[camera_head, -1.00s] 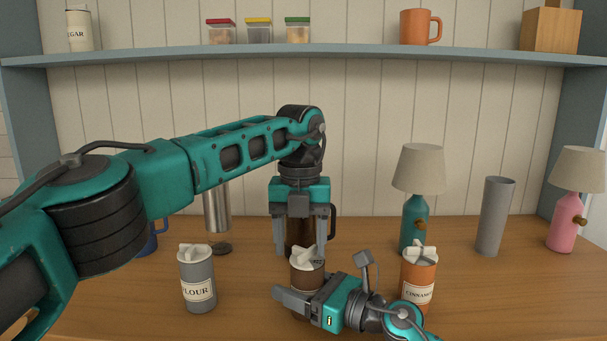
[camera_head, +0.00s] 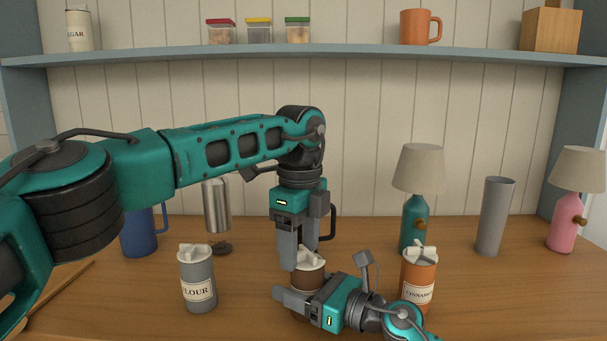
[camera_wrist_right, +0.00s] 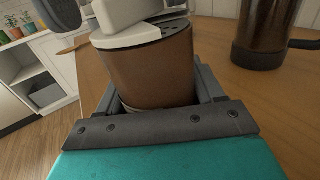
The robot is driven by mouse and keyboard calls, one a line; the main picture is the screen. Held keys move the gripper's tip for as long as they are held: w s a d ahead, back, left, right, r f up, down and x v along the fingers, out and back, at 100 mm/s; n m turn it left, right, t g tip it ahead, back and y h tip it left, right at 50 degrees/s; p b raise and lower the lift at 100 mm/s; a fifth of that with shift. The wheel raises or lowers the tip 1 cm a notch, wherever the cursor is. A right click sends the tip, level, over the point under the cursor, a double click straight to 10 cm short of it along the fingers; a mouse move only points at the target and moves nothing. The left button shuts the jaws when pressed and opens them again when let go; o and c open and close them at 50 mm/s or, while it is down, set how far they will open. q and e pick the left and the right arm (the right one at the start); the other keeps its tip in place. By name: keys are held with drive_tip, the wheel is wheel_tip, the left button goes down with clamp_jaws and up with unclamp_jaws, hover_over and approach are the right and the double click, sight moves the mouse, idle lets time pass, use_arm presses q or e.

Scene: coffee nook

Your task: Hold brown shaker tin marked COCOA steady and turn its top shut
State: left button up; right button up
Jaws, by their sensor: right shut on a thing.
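The brown shaker tin (camera_head: 307,278) stands on the counter, partly hidden by my grippers. Its marking is not readable. The right wrist view shows its brown side (camera_wrist_right: 155,72) and its white top (camera_wrist_right: 145,35) with a raised grip. My right gripper (camera_head: 292,301) is shut around the tin's body from the right. My left gripper (camera_head: 300,255) points down from above at the white top. Its fingers look apart, and one finger (camera_wrist_right: 58,12) shows beside the raised grip with a gap between them.
A grey FLOUR tin (camera_head: 198,280) stands to the left and an orange CINNAMON tin (camera_head: 418,280) close on the right. Behind are a dark pot (camera_wrist_right: 262,35), a steel cylinder (camera_head: 217,206), a blue mug (camera_head: 139,232), a teal lamp (camera_head: 417,222) and a grey tumbler (camera_head: 494,216).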

sight(303, 263)
use_arm(q)
drive_tip(key=n, duration=0.5)
drive_tip(key=shift+s+d, duration=0.25)
drive_tip(key=shift+s, duration=0.05)
drive_tip(key=shift+d+r+n, duration=0.1)
drive_tip(key=shift+r+n, duration=0.1)
drive_tip(key=shift+n, duration=0.5)
wheel_tip(303, 263, up, 12)
drive_tip(key=shift+f, duration=0.2)
drive_tip(key=shift+o, duration=0.2)
